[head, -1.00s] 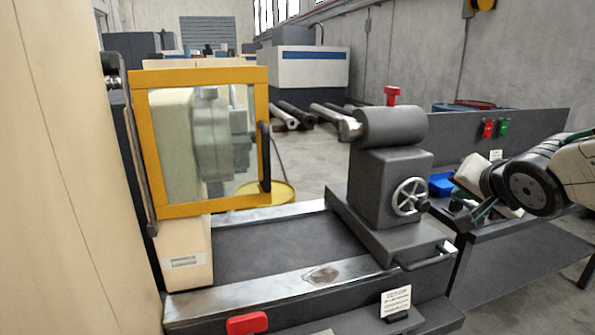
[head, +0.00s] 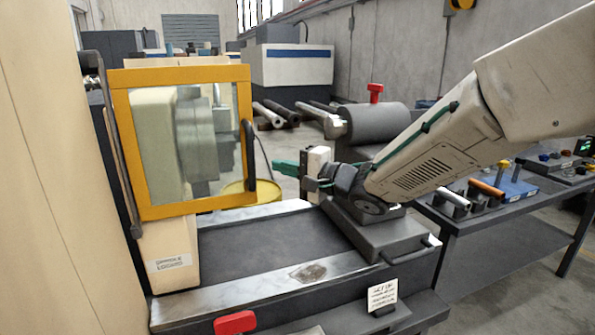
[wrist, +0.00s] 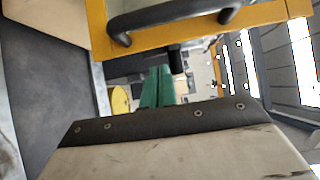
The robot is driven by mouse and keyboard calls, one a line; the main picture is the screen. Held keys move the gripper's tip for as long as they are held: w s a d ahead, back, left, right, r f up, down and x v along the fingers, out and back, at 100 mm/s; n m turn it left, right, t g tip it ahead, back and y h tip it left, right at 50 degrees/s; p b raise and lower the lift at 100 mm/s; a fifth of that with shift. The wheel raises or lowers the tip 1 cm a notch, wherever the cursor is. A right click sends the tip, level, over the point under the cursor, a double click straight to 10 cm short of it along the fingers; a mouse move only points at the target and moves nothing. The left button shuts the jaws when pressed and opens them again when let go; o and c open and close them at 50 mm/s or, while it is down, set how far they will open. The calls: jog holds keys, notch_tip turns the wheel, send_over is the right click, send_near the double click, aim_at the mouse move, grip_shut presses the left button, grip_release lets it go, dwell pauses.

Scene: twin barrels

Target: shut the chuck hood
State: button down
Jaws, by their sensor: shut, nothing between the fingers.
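The chuck hood (head: 187,209) is a yellow frame with a clear window, standing upright at the left in the head view. The grey chuck (head: 197,140) shows through its window. The hood's black handle (head: 249,155) is on its right edge; the handle also shows at the top of the wrist view (wrist: 175,17). My gripper (head: 284,168) has green fingers, shut and empty, pointing left just right of the handle and apart from it. In the wrist view the fingers (wrist: 158,86) are below the handle. I cannot tell the exact depth gap between them.
The lathe bed (head: 270,245) lies below my gripper. The grey tailstock (head: 372,122) with a red knob stands behind my arm, partly hidden. A bench with tools (head: 455,225) is at the right. A yellow round lid (head: 266,194) is behind the bed.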

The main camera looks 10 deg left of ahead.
aim_at(245, 164)
jog(key=s+a, duration=0.2)
jog(key=a, duration=0.1)
jog(key=shift+s+a, duration=0.25)
jog(key=shift+s, duration=0.15)
jog(key=shift+s+d, duration=0.3)
jog(key=shift+s, duration=0.3)
